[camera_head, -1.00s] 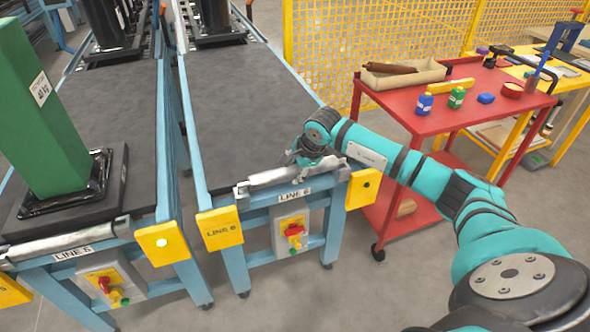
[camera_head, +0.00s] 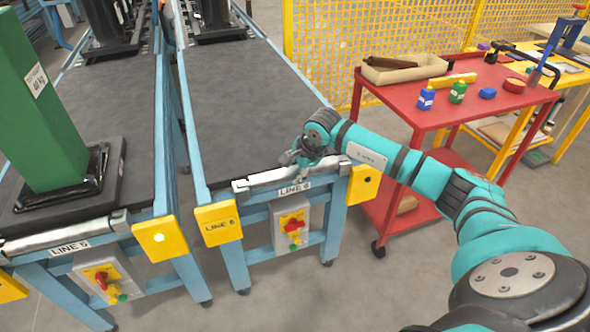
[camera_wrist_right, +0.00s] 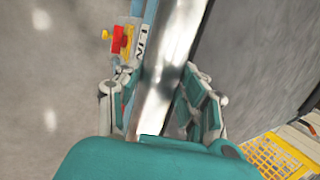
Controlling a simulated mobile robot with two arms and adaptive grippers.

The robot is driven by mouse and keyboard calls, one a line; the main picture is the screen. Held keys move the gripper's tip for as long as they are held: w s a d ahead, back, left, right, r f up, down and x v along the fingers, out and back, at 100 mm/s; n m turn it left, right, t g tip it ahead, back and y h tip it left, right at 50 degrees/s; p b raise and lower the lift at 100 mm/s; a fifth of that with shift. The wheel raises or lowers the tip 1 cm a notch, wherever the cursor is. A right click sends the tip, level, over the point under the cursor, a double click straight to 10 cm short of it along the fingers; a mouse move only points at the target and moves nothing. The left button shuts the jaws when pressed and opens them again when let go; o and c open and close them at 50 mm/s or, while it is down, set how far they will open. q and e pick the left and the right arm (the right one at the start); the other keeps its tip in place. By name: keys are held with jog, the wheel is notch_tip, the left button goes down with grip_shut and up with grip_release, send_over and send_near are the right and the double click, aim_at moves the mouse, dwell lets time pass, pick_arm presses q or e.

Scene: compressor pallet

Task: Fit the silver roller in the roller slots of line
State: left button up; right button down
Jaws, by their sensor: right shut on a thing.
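The silver roller (camera_head: 270,176) lies along the front end of the line 6 conveyor (camera_head: 250,110), just above the LINE 6 label (camera_head: 294,190). My right gripper (camera_head: 308,160) is over the roller's right part and shut on it. In the right wrist view the roller (camera_wrist_right: 172,60) runs between the two fingers of the gripper (camera_wrist_right: 165,100). The roller's ends are close to the end brackets; whether they sit in the slots I cannot tell. My left gripper is not in view.
Line 5 (camera_head: 50,250) stands to the left with its own roller and a green block (camera_head: 40,110). A red cart (camera_head: 450,110) with bottles and a tray is to the right. Yellow plates (camera_head: 218,224) flank line 6's front. The belt behind the roller is clear.

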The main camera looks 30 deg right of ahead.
jog(key=shift+f+b, duration=0.45)
jog(key=shift+f, duration=0.1)
jog(key=c, duration=0.7)
grip_release()
jog(key=shift+f, duration=0.1)
jog(key=v, duration=1.2)
